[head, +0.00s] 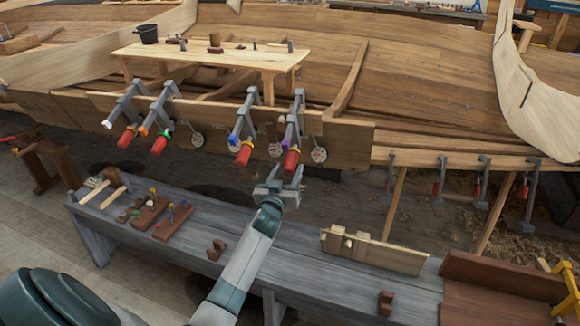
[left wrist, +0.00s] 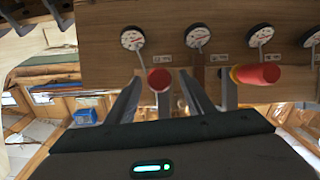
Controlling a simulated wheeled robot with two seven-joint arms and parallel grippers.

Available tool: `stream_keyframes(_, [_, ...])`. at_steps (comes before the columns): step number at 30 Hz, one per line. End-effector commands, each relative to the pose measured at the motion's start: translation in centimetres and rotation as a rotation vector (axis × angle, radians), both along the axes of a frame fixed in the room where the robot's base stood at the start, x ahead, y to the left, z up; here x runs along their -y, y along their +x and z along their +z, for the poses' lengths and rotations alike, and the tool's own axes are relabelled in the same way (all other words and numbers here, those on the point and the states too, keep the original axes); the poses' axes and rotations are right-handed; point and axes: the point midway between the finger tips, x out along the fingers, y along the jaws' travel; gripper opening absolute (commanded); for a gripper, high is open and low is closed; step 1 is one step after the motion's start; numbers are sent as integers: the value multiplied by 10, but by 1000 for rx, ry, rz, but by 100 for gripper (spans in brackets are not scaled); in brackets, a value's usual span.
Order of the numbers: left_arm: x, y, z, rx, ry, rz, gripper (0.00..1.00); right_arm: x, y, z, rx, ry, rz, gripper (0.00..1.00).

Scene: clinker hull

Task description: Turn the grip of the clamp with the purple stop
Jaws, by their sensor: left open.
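The clamp with the purple stop (head: 290,132) is the rightmost of the group on the near plank of the hull. Its red grip (head: 291,161) hangs at its lower end. My left gripper (head: 279,180) is open just below that grip in the head view. In the left wrist view, a red grip (left wrist: 160,79) seen end-on lies between the two spread fingers (left wrist: 160,100), nearer the left one; whether they touch it is not clear. The purple stop is not visible there. My right gripper is not in view.
Neighbouring clamps with red grips, one with a yellow collar (left wrist: 255,74), hang close by. Round dials (left wrist: 197,36) sit on the plank. A grey bench (head: 180,245) with wooden blocks and tools stands below. More clamps (head: 480,185) hang at the right.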

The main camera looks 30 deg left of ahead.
Motion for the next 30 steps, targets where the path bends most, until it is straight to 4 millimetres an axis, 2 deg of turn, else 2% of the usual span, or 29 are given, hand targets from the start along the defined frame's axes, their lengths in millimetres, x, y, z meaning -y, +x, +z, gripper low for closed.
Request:
stream_keyframes(6, [-6, 18, 0, 0, 1, 0, 48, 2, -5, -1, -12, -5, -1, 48])
stream_keyframes(18, [-7, 22, -1, -1, 1, 0, 48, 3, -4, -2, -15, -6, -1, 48])
stream_keyframes(19, [-7, 22, -1, -1, 1, 0, 43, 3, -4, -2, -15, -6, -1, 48])
stream_keyframes(21, [-7, 22, -1, -1, 1, 0, 26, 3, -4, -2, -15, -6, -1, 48])
stream_keyframes(24, [-7, 22, -1, -1, 1, 0, 6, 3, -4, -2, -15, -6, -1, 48])
stream_keyframes(30, [-7, 22, -1, -3, 4, 2, 7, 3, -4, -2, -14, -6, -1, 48])
